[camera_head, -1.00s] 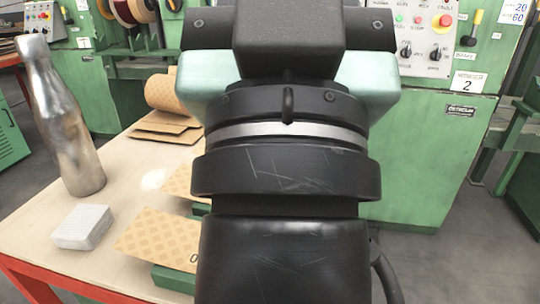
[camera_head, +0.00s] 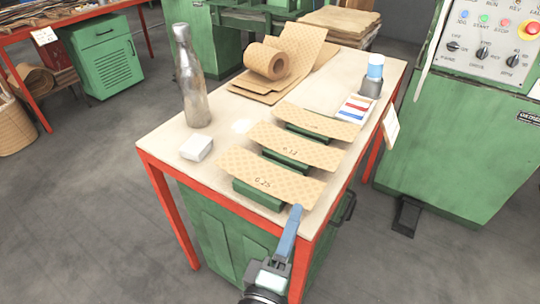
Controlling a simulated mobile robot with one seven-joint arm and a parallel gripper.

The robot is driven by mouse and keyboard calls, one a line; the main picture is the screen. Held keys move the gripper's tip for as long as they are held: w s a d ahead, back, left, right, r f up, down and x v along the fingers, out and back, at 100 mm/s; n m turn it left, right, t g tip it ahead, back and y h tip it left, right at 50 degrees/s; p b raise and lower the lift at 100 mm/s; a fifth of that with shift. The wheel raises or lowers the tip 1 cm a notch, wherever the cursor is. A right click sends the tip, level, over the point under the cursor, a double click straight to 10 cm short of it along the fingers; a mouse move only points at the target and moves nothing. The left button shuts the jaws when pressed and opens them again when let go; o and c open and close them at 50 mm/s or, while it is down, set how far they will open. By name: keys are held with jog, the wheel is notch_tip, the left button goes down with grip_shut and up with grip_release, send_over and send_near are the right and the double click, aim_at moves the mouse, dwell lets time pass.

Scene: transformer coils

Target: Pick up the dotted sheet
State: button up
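Three tan sheets with a diamond-dot pattern lie on green blocks on the table. The near sheet (camera_head: 270,178) seems marked 0.25. The middle sheet (camera_head: 296,147) has a small mark, hard to read, and the far sheet (camera_head: 317,122) lies behind it. I cannot tell which one is the dotted sheet, as all look patterned. Their ends overhang the blocks. My gripper (camera_head: 296,210) is at the bottom centre, its blue-grey finger pointing up by the table's front edge, just below the near sheet's right end. No sheet appears held. Its opening is not visible from this side.
A metal bottle (camera_head: 194,85) and a white block (camera_head: 196,147) stand left on the table (camera_head: 165,140). A patterned roll (camera_head: 266,62) lies at the back. A green machine (camera_head: 440,140) stands beyond.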

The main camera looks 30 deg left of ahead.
aim_at(298, 201)
jog(key=w+a+f+n+p, duration=0.1)
jog(key=w, duration=0.2)
jog(key=w+a+f+n+p, duration=0.1)
jog(key=w, duration=0.2)
jog(key=w+a+f+p, duration=0.1)
jog(key=w, duration=0.3)
jog(key=shift+w+a+f+n+g+y, duration=0.1)
jog(key=shift+a+f+n+g+y, duration=0.15)
jog(key=shift+n+g+y, duration=0.15)
grip_shut()
dwell(1.5)
